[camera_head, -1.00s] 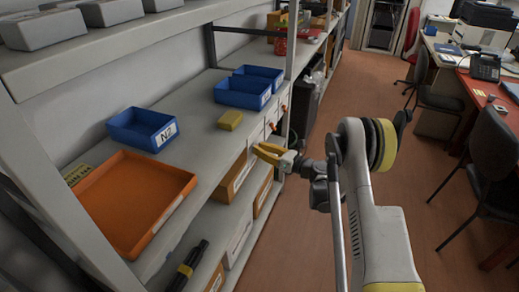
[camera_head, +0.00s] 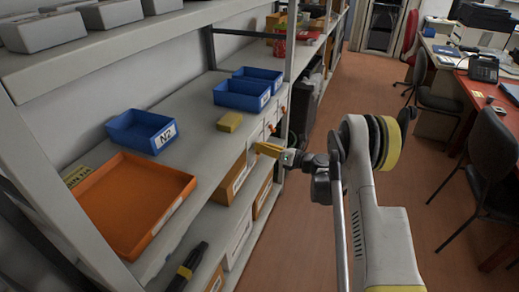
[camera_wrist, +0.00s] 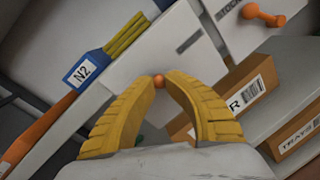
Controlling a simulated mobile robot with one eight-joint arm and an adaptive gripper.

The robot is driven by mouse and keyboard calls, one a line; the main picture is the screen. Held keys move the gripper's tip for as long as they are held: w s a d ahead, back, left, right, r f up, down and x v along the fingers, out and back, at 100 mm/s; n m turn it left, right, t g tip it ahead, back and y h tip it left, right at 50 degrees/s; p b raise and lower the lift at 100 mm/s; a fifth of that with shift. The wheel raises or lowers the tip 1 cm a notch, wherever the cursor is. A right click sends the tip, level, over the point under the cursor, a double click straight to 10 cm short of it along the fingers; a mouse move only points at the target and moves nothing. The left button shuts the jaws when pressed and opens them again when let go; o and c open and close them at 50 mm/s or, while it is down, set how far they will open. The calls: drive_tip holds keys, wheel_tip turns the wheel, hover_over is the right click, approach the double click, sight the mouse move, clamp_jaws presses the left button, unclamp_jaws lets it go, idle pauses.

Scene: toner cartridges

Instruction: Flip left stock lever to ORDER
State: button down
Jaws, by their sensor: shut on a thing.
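My gripper (camera_head: 268,150) is at the front edge of the middle shelf. In the wrist view its two yellow fingers (camera_wrist: 162,88) are shut at the tips on a small orange lever knob (camera_wrist: 158,80), in front of a pale plate (camera_wrist: 145,50). The fingers hide most of this lever. A second orange lever (camera_wrist: 262,15) sits to the right, beside a partly visible label reading like STOCK. The word ORDER is not legible.
A blue bin marked N2 (camera_head: 142,131), an orange tray (camera_head: 135,200) and a yellow block (camera_head: 229,121) stand on the middle shelf (camera_head: 195,165). More blue bins (camera_head: 243,93) are further back. Cardboard boxes (camera_head: 231,180) fill the shelf below. The floor (camera_head: 330,130) at right is partly clear.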

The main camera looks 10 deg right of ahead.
sight(259, 141)
drive_tip(key=w+d+m+g, duration=0.1)
drive_tip(key=m, duration=0.2)
drive_tip(key=w+m+g, duration=0.1)
drive_tip(key=m, duration=0.2)
drive_tip(key=w+d+f+m, duration=0.1)
drive_tip(key=m, duration=0.2)
drive_tip(key=shift+w+d+g, duration=0.35)
drive_tip(key=shift+g, duration=0.05)
drive_tip(key=shift+w+d+f+m+y, duration=0.15)
drive_tip(key=shift+f+m+y, duration=0.2)
drive_tip(key=shift+m, duration=0.35)
drive_tip(key=c, duration=1.4)
unclamp_jaws()
drive_tip(key=shift+w, duration=0.1)
drive_tip(key=shift+c, duration=0.2)
drive_tip(key=shift+o, duration=0.4)
drive_tip(key=shift+w+a+f, duration=0.1)
drive_tip(key=shift+w+a, duration=0.05)
drive_tip(key=shift+a, duration=0.05)
drive_tip(key=shift+d, duration=0.1)
